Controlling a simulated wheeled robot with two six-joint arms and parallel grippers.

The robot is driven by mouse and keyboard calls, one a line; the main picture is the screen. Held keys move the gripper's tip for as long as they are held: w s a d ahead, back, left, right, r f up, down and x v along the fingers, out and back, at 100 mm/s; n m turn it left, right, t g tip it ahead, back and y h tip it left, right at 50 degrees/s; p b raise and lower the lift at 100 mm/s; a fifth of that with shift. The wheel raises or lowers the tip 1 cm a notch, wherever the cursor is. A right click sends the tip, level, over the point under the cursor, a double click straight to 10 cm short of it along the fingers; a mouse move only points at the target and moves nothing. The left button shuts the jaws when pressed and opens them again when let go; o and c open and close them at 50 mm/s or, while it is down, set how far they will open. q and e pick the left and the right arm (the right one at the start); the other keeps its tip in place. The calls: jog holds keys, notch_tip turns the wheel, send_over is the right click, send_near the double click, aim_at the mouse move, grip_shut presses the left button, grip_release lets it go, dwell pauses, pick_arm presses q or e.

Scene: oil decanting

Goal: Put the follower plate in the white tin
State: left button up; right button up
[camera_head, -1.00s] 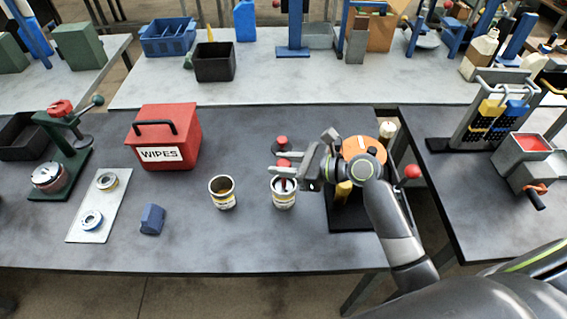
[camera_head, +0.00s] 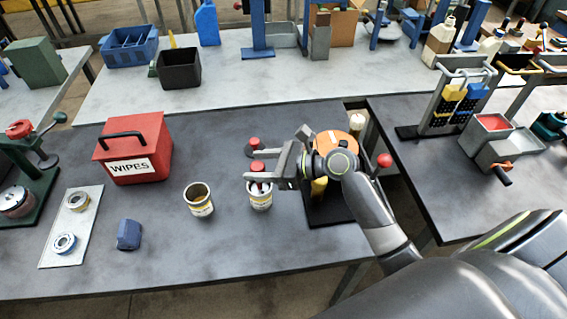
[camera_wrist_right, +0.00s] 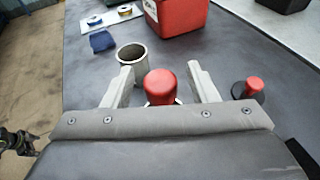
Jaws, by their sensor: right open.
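A tin with a white and yellow label (camera_head: 260,203) stands on the dark bench. A red knob (camera_head: 257,165) rises at its mouth; I take it for the follower plate's handle, with any plate below hidden. My right gripper (camera_head: 251,164) is open above the tin. In the right wrist view the red knob (camera_wrist_right: 160,86) sits between the two spread fingers of my right gripper (camera_wrist_right: 160,82), with gaps on both sides. A second red knob on a dark round base (camera_wrist_right: 254,84) stands outside the right-hand finger.
A similar open tin (camera_head: 199,200) stands to the left, apparently empty. A red-knobbed device is under my right arm.

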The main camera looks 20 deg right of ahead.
jog(key=b+v, duration=0.1)
jog(key=v, duration=1)
jog(key=shift+s+r, duration=0.1)
jog(key=shift+d, duration=0.1)
